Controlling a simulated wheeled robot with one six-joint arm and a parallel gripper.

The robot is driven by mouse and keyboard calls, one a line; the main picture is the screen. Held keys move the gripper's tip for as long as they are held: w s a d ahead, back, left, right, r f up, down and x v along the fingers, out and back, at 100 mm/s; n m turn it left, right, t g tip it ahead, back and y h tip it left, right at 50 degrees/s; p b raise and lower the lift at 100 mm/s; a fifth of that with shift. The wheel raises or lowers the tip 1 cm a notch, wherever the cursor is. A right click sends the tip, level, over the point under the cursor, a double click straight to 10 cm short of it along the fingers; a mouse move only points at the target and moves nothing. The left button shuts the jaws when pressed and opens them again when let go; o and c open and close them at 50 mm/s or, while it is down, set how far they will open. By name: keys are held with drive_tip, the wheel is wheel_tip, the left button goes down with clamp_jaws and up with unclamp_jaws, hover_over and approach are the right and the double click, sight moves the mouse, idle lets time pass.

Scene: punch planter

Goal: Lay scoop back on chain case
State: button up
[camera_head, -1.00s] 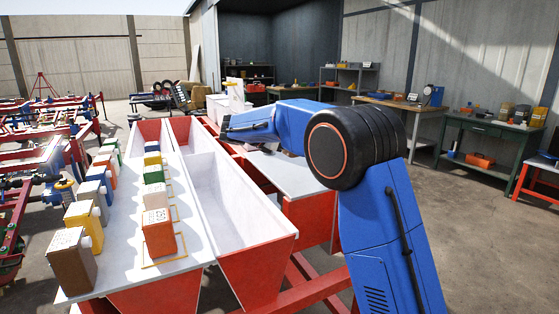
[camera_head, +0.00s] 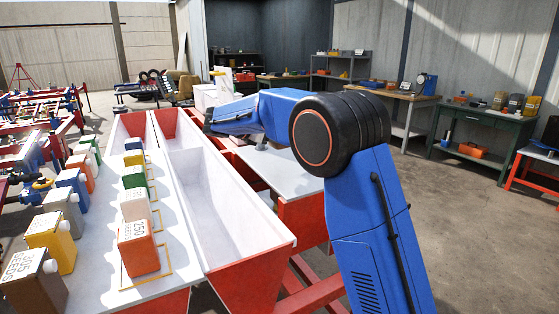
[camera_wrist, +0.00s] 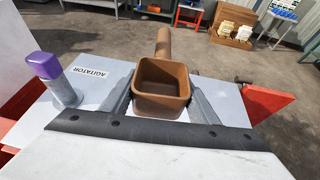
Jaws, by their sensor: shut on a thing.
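The brown scoop (camera_wrist: 160,90) is a square, open-topped cup with a round handle pointing away. In the wrist view it sits between the two grey fingers of my gripper (camera_wrist: 161,103), which is shut on it. The scoop is above a pale grey top (camera_wrist: 220,92) with red sides and an AGITATOR label (camera_wrist: 90,72). I cannot tell whether this top is the chain case, or whether the scoop touches it.
In the head view, long white-lined troughs (camera_head: 215,205) lie left of my arm, beside rows of coloured jugs (camera_head: 138,247). Benches (camera_head: 480,135) stand far right, with open floor before them.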

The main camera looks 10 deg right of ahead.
sight(281, 164)
drive_tip(key=shift+f, duration=3.5)
drive_tip(key=shift+f, duration=0.1)
drive_tip(key=o, duration=1.2)
drive_tip(key=shift+f, duration=0.15)
